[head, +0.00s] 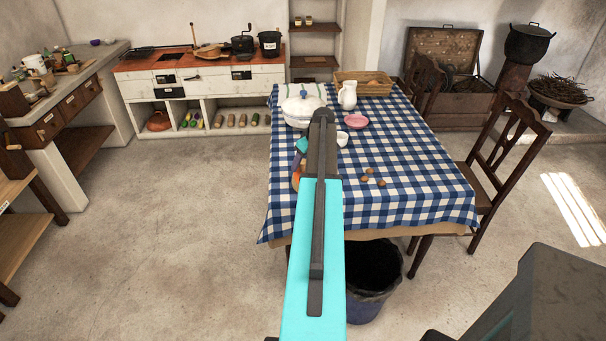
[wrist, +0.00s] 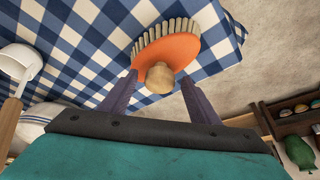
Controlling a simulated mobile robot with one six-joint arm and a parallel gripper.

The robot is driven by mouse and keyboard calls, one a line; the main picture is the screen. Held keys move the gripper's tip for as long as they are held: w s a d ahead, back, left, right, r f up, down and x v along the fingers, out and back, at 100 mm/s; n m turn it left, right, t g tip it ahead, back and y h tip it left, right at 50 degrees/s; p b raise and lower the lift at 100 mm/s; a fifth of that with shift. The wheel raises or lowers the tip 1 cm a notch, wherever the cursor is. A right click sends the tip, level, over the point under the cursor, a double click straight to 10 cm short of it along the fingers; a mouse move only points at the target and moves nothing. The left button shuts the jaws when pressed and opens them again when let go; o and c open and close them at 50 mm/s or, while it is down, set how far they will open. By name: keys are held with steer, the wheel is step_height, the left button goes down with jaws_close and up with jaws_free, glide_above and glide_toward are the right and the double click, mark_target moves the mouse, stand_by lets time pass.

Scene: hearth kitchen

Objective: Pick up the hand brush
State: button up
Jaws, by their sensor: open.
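The hand brush (wrist: 168,50) shows in the wrist view with an orange body, a row of pale bristles and a round wooden knob. It is at the edge of the blue checked tablecloth. My gripper (wrist: 158,80) is open, with one purple finger on each side of the knob; I cannot tell whether either touches it. In the head view, a small orange part of the brush (head: 296,179) shows at the table's left edge beside my arm, which hides the rest. My gripper (head: 299,161) is mostly hidden there too.
The table (head: 420,185) holds a lidded white tureen (head: 300,113), a white jug (head: 347,96), a white cup (head: 342,139), a pink dish (head: 356,121), a basket (head: 375,90) and small brown nuts (head: 366,181). A dark bin (head: 372,290) stands at the table's front. Floor on the left is clear.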

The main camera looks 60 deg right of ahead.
steer(key=shift+w+d+f, duration=0.1)
steer(key=shift+w+f, duration=0.1)
steer(key=shift+f, duration=0.45)
jaws_close()
steer(key=shift+r, duration=0.15)
stand_by(0.3)
steer(key=shift+r+b, duration=0.7)
steer(key=shift+r, duration=0.7)
steer(key=s+a+r+b, duration=0.1)
steer(key=s+b, duration=0.3)
steer(key=s, duration=1.2)
steer(key=shift+a+r, duration=0.25)
steer(key=shift+r, duration=0.25)
